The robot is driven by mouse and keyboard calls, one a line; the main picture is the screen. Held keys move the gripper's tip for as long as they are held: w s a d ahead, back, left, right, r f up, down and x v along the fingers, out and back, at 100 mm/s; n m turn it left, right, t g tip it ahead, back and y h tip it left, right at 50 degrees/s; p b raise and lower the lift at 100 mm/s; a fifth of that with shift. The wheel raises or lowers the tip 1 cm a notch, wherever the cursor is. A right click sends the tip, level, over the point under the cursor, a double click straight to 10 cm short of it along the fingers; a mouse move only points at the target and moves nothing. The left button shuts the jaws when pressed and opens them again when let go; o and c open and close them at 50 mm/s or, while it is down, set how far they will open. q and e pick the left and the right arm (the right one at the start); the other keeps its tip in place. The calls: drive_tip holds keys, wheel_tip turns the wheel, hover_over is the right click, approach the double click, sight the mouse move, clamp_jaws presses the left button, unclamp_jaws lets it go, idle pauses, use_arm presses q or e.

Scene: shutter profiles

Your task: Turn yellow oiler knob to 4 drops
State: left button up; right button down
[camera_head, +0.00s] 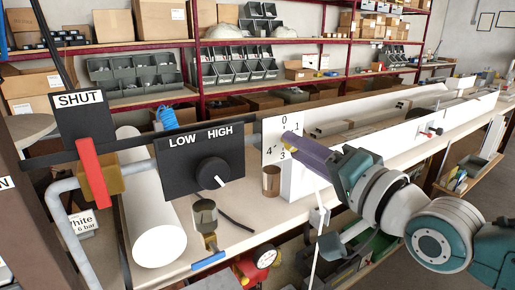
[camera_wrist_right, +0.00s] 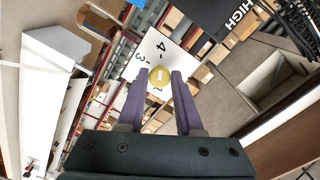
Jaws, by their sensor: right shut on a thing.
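The yellow oiler knob (camera_wrist_right: 160,76) sits between the two purple fingers of my right gripper (camera_wrist_right: 161,80) in the right wrist view, with a pale mark on its face. The white dial plate (camera_wrist_right: 165,49) behind it shows 4 and 3. In the head view the plate (camera_head: 271,131) shows 0, 1, 3 and 4. There my right gripper (camera_head: 291,143) reaches in from the right, its fingertips at the plate, and hides the knob. The gripper is shut on the knob. I cannot tell which number the knob points to. My left gripper is not in view.
A black LOW/HIGH panel with a dial (camera_head: 212,172) stands left of the plate. Further left are a SHUT sign (camera_head: 80,99) and a red lever (camera_head: 93,172). A brown cup (camera_head: 271,182) is below the plate.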

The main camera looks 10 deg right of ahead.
drive_tip(key=c, duration=0.6)
unclamp_jaws()
drive_tip(key=v, duration=1)
